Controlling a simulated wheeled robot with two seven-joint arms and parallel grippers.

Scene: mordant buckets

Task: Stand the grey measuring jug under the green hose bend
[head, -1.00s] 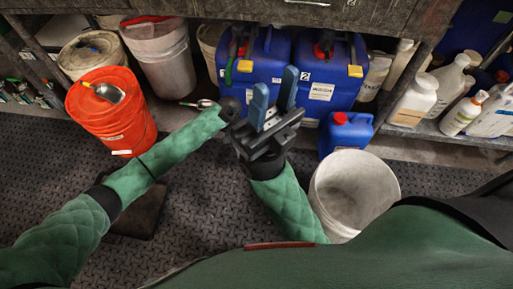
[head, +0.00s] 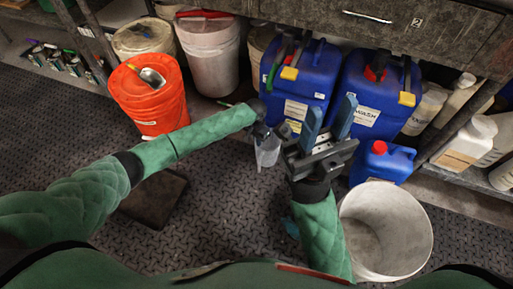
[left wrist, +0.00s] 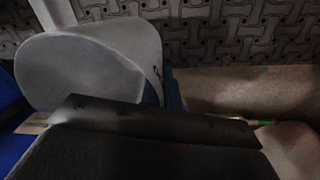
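The grey measuring jug (head: 267,152) is translucent and hangs just below the end of my left arm in the head view. It fills the upper left of the left wrist view (left wrist: 85,62). My left gripper (head: 263,133) is at the jug and appears shut on it; one blue finger shows beside its wall in the left wrist view, the other is hidden. My right gripper (head: 328,122) is open and empty, blue fingers up, just right of the jug. A green bent hose piece (head: 271,76) shows on the front of the left blue canister (head: 300,90).
A second blue canister (head: 368,108) and a small blue can (head: 383,163) stand at right. A white bucket (head: 387,232) is beside my right arm. An orange bucket (head: 150,103) with a metal scoop (head: 151,78) stands left. Dark patterned floor (head: 225,200) is clear between.

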